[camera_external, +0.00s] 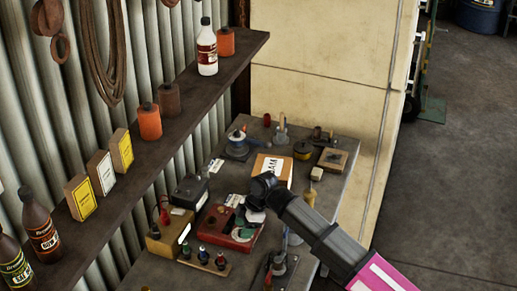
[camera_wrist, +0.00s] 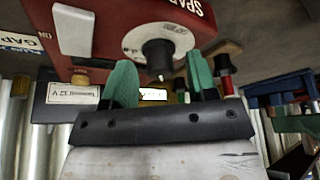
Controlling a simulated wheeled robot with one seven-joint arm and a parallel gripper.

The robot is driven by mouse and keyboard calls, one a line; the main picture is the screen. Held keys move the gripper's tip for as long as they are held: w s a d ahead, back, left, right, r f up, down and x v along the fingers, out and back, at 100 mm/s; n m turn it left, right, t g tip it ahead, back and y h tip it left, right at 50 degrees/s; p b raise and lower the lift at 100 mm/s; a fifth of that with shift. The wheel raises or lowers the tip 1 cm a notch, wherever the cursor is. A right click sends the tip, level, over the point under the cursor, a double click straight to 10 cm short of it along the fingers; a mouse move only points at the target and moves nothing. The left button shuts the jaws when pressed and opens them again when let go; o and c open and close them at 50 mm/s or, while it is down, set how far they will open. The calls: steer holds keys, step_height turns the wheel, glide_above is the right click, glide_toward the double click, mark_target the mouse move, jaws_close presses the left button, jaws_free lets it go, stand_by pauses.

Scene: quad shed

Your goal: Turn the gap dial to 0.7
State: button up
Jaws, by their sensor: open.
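The spark tester is a red box (camera_wrist: 95,35) with upside-down lettering in the wrist view; it also shows on the bench in the external view (camera_external: 215,222). Its round black dial (camera_wrist: 158,55) sits on a white scale plate (camera_wrist: 133,42). The pointer setting is not readable. My gripper (camera_wrist: 162,78) is open, its two green fingers pointing at the dial, one on each side of it. The dial's knob shows between the fingertips; I cannot tell whether they touch it. In the external view my wrist hides part of the red box's far end.
A black box (camera_external: 190,190) and a tan box (camera_external: 170,232) stand left of the tester. A cardboard box (camera_external: 272,168) and spools stand behind. A shelf (camera_external: 150,150) with bottles runs along the left wall.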

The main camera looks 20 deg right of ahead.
steer(key=shift+f, duration=0.15)
steer(key=c, duration=0.9)
steer(key=shift+s+m+t, duration=0.1)
steer(key=shift+m+t, duration=0.6)
steer(key=shift+m, duration=0.9)
steer(key=o, duration=0.9)
steer(key=v, duration=1)
steer(key=shift+r, duration=0.4)
